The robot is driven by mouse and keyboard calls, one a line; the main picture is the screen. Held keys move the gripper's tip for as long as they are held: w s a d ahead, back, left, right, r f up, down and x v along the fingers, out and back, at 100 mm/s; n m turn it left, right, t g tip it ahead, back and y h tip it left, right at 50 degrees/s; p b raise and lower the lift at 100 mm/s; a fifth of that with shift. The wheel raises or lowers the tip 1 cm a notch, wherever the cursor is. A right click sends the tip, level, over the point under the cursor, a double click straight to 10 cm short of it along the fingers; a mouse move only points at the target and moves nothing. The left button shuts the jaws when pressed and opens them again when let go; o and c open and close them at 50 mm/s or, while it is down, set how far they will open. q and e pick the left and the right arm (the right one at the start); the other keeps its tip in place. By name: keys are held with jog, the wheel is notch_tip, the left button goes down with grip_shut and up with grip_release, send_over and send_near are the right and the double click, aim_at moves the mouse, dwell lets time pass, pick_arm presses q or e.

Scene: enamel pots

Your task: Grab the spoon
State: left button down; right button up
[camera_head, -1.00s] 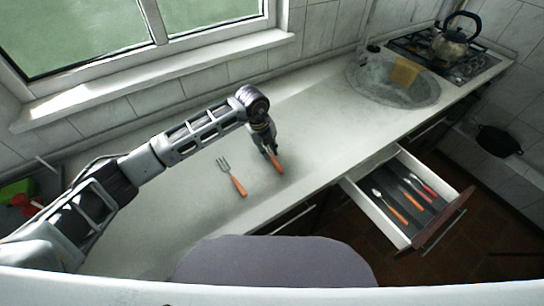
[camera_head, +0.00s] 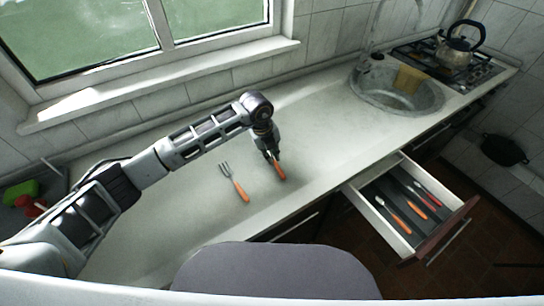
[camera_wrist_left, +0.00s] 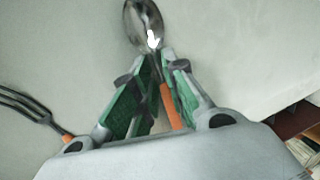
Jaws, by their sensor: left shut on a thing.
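The spoon with a metal bowl (camera_wrist_left: 144,22) and an orange handle lies at my left gripper; the handle (camera_head: 280,171) shows below the fingers in the head view. My left gripper (camera_head: 270,154) points down at the counter, shut on the spoon. In the left wrist view its green-padded fingers (camera_wrist_left: 157,62) close around the spoon's neck, with the bowl beyond the tips and the orange handle between the fingers. I cannot tell whether the spoon touches the counter. My right gripper is not in view.
A fork (camera_head: 234,182) with an orange handle lies on the counter left of the spoon. An open drawer (camera_head: 372,205) holding several utensils juts out at the right. A sink (camera_head: 425,98), a kettle (camera_head: 456,45) and a stove are at the back right.

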pick_arm(q)
notch_tip(320, 180, up, 10)
jog(key=shift+f+b, duration=0.15)
jog(key=shift+b, duration=0.3)
